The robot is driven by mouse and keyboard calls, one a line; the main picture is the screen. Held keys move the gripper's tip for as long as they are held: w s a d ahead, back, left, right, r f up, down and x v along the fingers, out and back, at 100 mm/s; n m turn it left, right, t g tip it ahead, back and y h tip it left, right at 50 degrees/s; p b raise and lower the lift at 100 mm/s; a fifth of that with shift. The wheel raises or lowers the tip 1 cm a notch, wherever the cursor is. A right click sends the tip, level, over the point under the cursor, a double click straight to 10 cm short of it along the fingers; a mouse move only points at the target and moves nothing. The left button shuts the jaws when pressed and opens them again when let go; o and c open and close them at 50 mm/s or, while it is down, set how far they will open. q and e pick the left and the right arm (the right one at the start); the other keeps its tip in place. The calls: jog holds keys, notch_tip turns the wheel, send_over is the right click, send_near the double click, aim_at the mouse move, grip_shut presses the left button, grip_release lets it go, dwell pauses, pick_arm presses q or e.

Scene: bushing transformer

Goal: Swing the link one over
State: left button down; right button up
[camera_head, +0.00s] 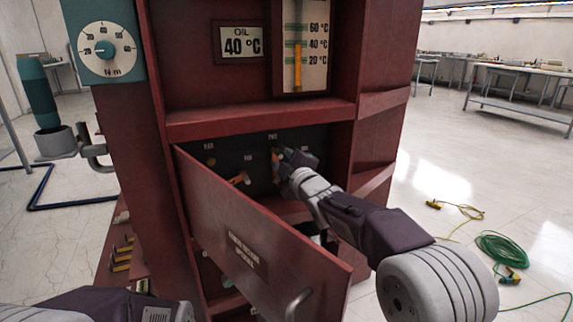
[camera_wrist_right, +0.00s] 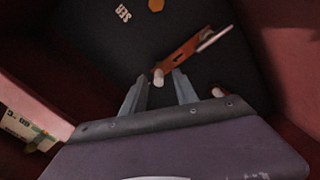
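The dark terminal panel (camera_head: 222,160) sits in the red cabinet behind the open door and carries several small white labels. An orange link (camera_wrist_right: 182,55) crosses the panel in the right wrist view, with a pale round peg (camera_wrist_right: 158,77) at its near end and a thin white piece at its far end. My right gripper (camera_wrist_right: 158,74) is open, its two fingers on either side of the peg; I cannot tell whether they touch it. In the head view the right gripper (camera_head: 279,156) reaches the panel and partly hides it. Another orange piece (camera_head: 238,178) with a white end shows to its left.
The red door (camera_head: 250,235) stands open in front of the cabinet, close below my right arm. A round terminal (camera_wrist_right: 156,5) is on the panel. A shelf edge (camera_head: 260,120) runs above the panel. Green and yellow cables (camera_head: 502,248) lie on the floor at right.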

jog(key=p+v, duration=0.1)
jog(key=v, duration=0.6)
jog(key=shift+s, duration=0.25)
jog(key=shift+d, duration=0.1)
